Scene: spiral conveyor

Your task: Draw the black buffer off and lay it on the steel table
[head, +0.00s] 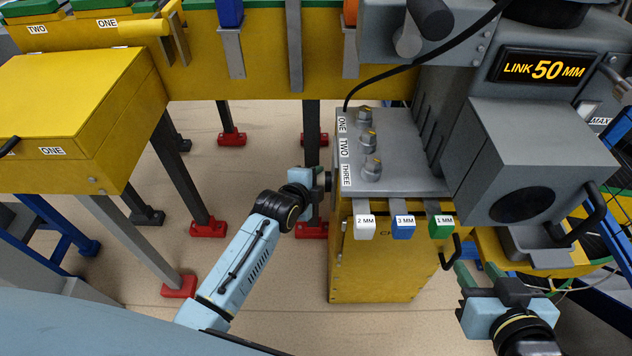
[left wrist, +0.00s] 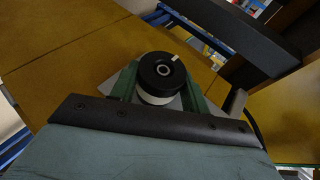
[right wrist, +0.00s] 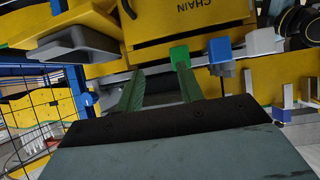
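In the left wrist view a round black piece (left wrist: 160,72) with a white mark sits over a pale ring, in front of a grey plate; I take it for the black buffer. My left gripper (left wrist: 161,82) has its green fingers on either side of it, very close; whether they press on it cannot be told. In the head view my left gripper (head: 324,181) is at the left side of the yellow cabinet, and the black piece is hidden. My right gripper (head: 479,275) is open and empty right of the cabinet. I cannot clearly identify the steel table.
The yellow cabinet (head: 375,270) has a grey top with three knobs (head: 369,143) and white, blue (head: 403,228) and green tags on its front. A grey machine (head: 540,165) stands at right. Conveyor legs with red feet (head: 208,228) stand behind my left arm.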

